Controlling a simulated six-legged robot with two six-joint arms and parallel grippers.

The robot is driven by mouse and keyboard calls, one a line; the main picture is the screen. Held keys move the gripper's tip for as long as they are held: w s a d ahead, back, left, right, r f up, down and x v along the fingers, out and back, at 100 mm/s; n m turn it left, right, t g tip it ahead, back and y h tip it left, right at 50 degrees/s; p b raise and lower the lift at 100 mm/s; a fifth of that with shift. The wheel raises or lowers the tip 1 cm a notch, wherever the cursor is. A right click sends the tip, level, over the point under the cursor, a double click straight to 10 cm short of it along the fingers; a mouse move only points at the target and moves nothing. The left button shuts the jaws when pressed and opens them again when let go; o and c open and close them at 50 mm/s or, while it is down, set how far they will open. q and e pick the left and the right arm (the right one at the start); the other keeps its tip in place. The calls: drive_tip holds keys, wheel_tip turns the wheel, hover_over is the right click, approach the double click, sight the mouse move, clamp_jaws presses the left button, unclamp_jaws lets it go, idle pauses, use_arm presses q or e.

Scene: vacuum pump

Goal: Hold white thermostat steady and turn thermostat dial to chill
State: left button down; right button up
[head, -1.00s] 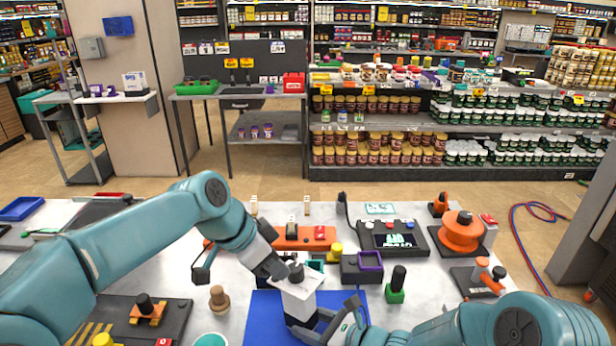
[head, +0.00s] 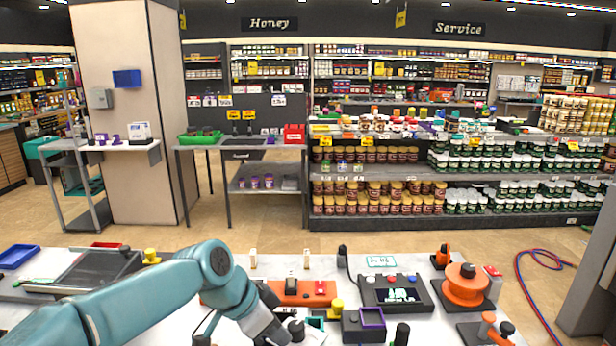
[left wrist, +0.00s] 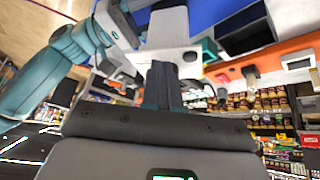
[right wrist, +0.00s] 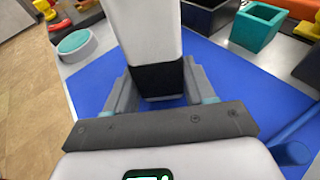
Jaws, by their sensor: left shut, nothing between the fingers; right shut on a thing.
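The white thermostat (right wrist: 143,30) stands upright, a tall white block with a black lower part, between the fingers of my right gripper (right wrist: 157,85) in the right wrist view. That gripper is shut on it. In the head view only its top (head: 312,337) shows at the bottom edge, with the black dial (head: 296,327). My left gripper (head: 283,334) is shut and empty, close beside the dial. In the left wrist view its closed fingertips (left wrist: 163,68) point at the thermostat (left wrist: 168,28); whether they touch the dial I cannot tell. The dial's marking is not readable.
A blue mat (right wrist: 235,80) lies under the thermostat. A teal open box (right wrist: 258,25) and a dark box with a purple frame (head: 372,318) are close by. An orange block (head: 290,292), a screen console (head: 395,292) and an orange spool (head: 466,285) stand behind.

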use_arm(q)
drive_tip(key=shift+w+d, duration=0.25)
drive_tip(key=shift+w, duration=0.1)
idle(0.6)
drive_tip(key=shift+w+a, duration=0.2)
drive_tip(key=shift+w+a, duration=0.2)
drive_tip(key=shift+w, duration=0.1)
drive_tip(key=shift+w, duration=0.25)
idle(0.5)
drive_tip(key=shift+a, duration=0.1)
drive_tip(key=shift+s+a, duration=0.15)
drive_tip(key=shift+a, duration=0.15)
drive_tip(key=r, duration=0.5)
drive_tip(key=shift+a+r, duration=0.2)
drive_tip(key=shift+r, duration=0.2)
